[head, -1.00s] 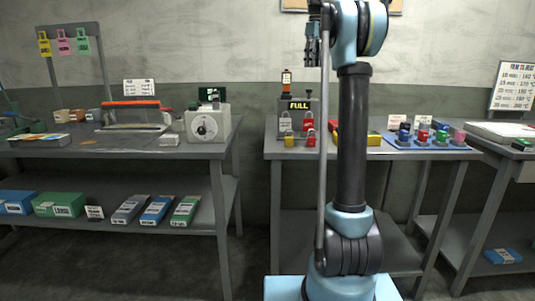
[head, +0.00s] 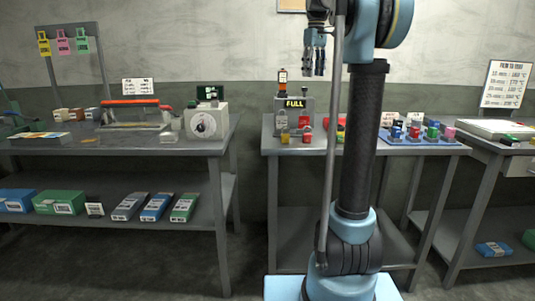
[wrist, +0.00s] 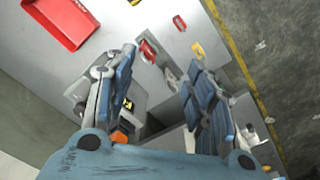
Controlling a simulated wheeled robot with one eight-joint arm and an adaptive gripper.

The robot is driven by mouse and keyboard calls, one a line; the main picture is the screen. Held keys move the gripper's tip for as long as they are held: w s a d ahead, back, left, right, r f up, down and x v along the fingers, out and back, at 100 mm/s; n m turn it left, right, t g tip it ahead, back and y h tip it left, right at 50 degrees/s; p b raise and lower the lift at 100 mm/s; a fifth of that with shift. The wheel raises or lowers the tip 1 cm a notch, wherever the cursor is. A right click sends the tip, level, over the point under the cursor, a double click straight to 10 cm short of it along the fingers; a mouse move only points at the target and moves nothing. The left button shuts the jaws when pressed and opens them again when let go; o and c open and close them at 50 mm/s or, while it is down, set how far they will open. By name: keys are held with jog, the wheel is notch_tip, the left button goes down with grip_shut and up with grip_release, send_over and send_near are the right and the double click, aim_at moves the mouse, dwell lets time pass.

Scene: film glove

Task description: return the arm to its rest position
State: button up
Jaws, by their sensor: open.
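My arm stands upright in the head view, in front of the middle table (head: 285,151). My gripper (head: 315,68) hangs fingers-down near the top of the picture, against the pale wall and above the grey box marked FULL (head: 295,105). It also shows in the wrist view (wrist: 163,82), its two blue-padded fingers spread apart with nothing held between them. Below the fingers in that view are the grey tabletop, small red tags or locks (wrist: 148,50) and a yellow one (wrist: 198,50). My arm hides part of the middle table in the head view.
A red tray (wrist: 70,22) lies on the tabletop in the wrist view. A blue mat (head: 420,141) with several coloured items is right of my arm. The left table (head: 190,150) carries a sealer (head: 135,115) and a dial box (head: 207,122). The air around my gripper looks clear.

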jog(key=s+f+m+t, duration=0.1)
jog(key=s+f+m, duration=0.2)
jog(key=s+f, duration=1.6)
jog(key=s+f+m, duration=0.4)
jog(key=s+f, duration=1.4)
jog(key=f, duration=0.6)
jog(key=shift+s+d+f+t, duration=0.15)
jog(key=shift+s+d+t, duration=0.1)
jog(key=shift+s+t, duration=0.15)
